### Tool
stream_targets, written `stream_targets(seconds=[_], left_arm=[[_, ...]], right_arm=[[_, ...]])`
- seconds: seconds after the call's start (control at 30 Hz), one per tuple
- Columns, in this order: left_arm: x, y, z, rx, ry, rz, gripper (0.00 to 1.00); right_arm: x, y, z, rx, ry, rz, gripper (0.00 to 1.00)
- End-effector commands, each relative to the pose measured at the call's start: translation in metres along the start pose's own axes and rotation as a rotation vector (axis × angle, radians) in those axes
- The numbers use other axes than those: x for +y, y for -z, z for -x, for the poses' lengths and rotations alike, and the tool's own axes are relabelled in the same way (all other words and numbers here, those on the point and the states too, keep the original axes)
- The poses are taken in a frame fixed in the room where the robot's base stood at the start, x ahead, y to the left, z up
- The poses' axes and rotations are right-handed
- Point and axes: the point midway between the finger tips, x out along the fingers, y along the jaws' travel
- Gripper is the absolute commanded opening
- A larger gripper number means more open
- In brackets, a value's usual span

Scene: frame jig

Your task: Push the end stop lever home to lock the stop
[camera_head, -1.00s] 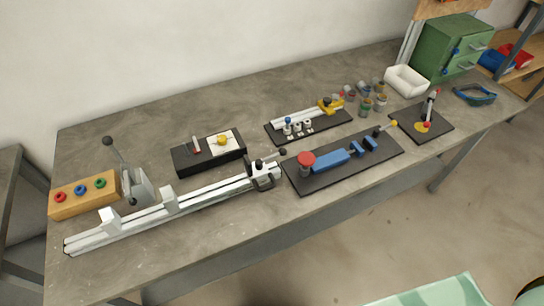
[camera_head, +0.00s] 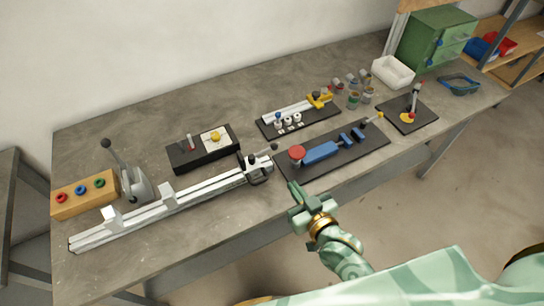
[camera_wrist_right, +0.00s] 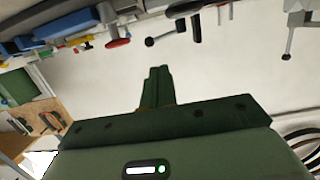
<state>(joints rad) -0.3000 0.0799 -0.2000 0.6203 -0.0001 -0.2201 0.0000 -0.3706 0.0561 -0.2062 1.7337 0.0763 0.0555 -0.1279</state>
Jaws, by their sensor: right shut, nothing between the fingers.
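The end stop (camera_head: 258,171) is a grey and black block at the right end of the long white rail (camera_head: 190,194). Its short lever ends in a black ball knob (camera_head: 274,147), leaning out to the right. In the right wrist view a lever with a black ball (camera_wrist_right: 150,42) shows beyond the fingers, near the top. My green right gripper (camera_head: 294,190) is shut and empty, in front of the end stop and to its right, near the bench's front edge. It is apart from the lever. Its closed fingers show in the right wrist view (camera_wrist_right: 159,86). My left gripper is out of view.
A dark board with a blue clamp (camera_head: 320,152) and red disc (camera_head: 297,153) lies just right of the end stop. A black box (camera_head: 203,150) stands behind the rail. A tall ball-topped lever (camera_head: 115,155) stands at the left. Bare bench (camera_head: 235,213) lies before the rail.

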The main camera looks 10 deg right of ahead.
Motion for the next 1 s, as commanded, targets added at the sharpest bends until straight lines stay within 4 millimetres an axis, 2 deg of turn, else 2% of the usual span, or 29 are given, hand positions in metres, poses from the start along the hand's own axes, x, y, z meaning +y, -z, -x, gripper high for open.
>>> stream_targets(seconds=[0.3, 0.47, 0.8, 1.0], left_arm=[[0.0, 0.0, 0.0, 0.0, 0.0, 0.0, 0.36], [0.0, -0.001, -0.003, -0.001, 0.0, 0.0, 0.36], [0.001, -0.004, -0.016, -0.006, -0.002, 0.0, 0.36], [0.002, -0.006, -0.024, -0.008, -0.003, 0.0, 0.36]], right_arm=[[0.0, -0.001, -0.001, -0.001, 0.0, 0.005, 0.0], [0.0, -0.002, -0.015, 0.0, -0.001, 0.004, 0.0], [0.0, -0.003, -0.085, -0.001, 0.0, 0.005, 0.0], [0.0, -0.003, -0.12, -0.002, 0.0, 0.004, 0.0]])
